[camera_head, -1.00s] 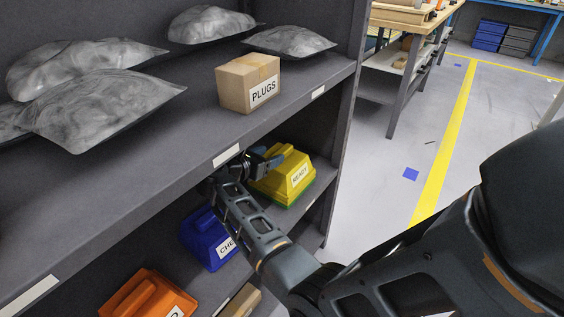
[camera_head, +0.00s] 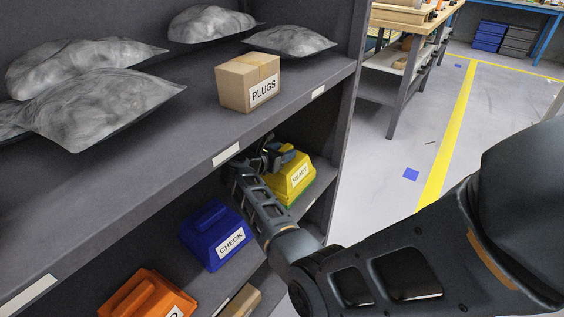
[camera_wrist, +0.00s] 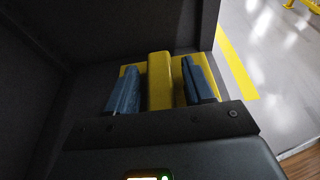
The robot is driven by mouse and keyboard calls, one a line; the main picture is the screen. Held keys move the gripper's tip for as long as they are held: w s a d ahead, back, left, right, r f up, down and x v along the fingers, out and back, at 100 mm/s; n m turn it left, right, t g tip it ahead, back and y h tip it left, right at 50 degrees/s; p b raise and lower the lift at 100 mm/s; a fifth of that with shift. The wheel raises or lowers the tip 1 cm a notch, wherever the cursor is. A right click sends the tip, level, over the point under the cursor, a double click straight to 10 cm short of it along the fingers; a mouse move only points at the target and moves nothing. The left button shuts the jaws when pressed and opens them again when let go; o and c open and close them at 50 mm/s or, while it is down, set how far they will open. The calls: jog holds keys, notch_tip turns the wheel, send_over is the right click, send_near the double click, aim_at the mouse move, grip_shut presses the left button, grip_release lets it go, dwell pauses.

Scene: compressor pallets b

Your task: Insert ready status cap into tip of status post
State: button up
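The yellow ready status cap (camera_head: 283,188) with a READY label sits on the lower shelf near its right end. Its raised handle (camera_wrist: 160,90) shows in the wrist view, with parts of its yellow body behind. My gripper (camera_head: 279,156) is at the top of the cap. In the wrist view my gripper (camera_wrist: 161,75) is open, with one blue finger pad on each side of the handle and a narrow gap on both sides. The far side of the cap is hidden. The status post is not in view.
A blue CHECK cap (camera_head: 207,232) and an orange cap (camera_head: 135,297) stand along the same lower shelf. The upper shelf above my gripper holds a PLUGS box (camera_head: 235,88) and grey bags (camera_head: 100,105). The shelf's right upright (camera_head: 345,130) is close. The floor at right is open.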

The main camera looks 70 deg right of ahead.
jog(key=c, duration=0.9)
grip_shut()
jog(key=shift+r, duration=0.1)
